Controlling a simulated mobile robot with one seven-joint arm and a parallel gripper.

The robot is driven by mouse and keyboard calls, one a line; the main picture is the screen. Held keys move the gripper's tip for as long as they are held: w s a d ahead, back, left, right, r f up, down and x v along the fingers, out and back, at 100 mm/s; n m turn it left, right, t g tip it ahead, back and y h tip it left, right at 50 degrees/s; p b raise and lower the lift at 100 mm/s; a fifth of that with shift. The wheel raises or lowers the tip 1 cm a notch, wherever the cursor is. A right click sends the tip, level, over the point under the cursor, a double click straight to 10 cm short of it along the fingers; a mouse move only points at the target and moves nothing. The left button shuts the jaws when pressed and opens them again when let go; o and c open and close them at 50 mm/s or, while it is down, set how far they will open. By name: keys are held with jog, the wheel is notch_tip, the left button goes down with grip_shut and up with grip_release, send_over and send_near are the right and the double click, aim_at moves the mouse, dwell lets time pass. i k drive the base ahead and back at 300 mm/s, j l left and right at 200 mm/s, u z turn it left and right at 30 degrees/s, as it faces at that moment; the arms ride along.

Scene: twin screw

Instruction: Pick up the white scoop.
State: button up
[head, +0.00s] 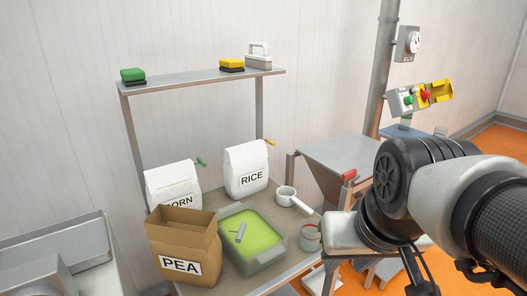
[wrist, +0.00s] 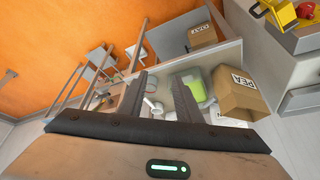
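The white scoop (head: 286,193) is a round cup with a straight handle pointing to the lower right. It rests on the table (head: 205,284), right of the RICE bag. In the wrist view the white scoop (wrist: 152,104) shows between the two dark fingers, beyond them and small. My gripper (wrist: 160,80) is open, with nothing between its fingertips, and is apart from the scoop. In the head view my arm fills the right side, and the fingers cannot be made out.
A tray (head: 278,256) of green contents with a grey tool stands left of the scoop. A PEA box (head: 183,240), a RICE bag (head: 246,170) and a CORN bag (head: 172,182) stand nearby. A small can (head: 310,237) is just below the scoop's handle. A shelf (head: 200,78) rises behind.

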aim_at(285, 196)
jog(key=i+l+u, duration=0.2)
jog(key=l, duration=0.15)
jog(key=i+l+u, duration=0.15)
jog(key=l, duration=0.25)
jog(key=i+l+u, duration=0.2)
jog(key=l, duration=0.2)
jog(key=i+l+u, duration=0.2)
jog(key=l, duration=0.2)
jog(key=l+u, duration=0.15)
jog(key=l, duration=0.3)
jog(key=i+l+u, duration=0.2)
jog(key=l, duration=0.25)
jog(key=k+j, duration=0.05)
jog(key=k, duration=0.05)
